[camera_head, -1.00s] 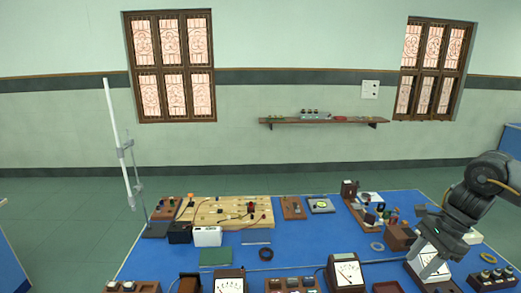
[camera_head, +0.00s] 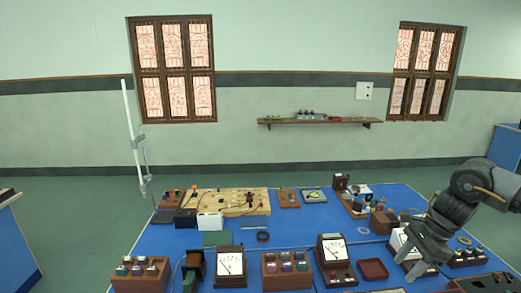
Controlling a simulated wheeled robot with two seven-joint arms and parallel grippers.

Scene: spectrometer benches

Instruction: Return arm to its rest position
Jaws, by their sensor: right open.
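My right gripper (camera_head: 411,268) comes in from the right on my dark grey arm (camera_head: 468,200). It is open, with its fingers pointing down and to the left over the right part of the blue table (camera_head: 300,227). It partly hides a white-faced meter (camera_head: 398,240) behind it. Nothing shows between the fingers. My left gripper is not in view.
Two upright meters (camera_head: 230,264) (camera_head: 333,250), a wooden block with several knobs (camera_head: 287,265) and a dark red tray (camera_head: 373,269) stand along the near side. A wooden circuit board (camera_head: 232,202) and a tall stand (camera_head: 133,135) are at the back left. Bare blue table lies in the middle.

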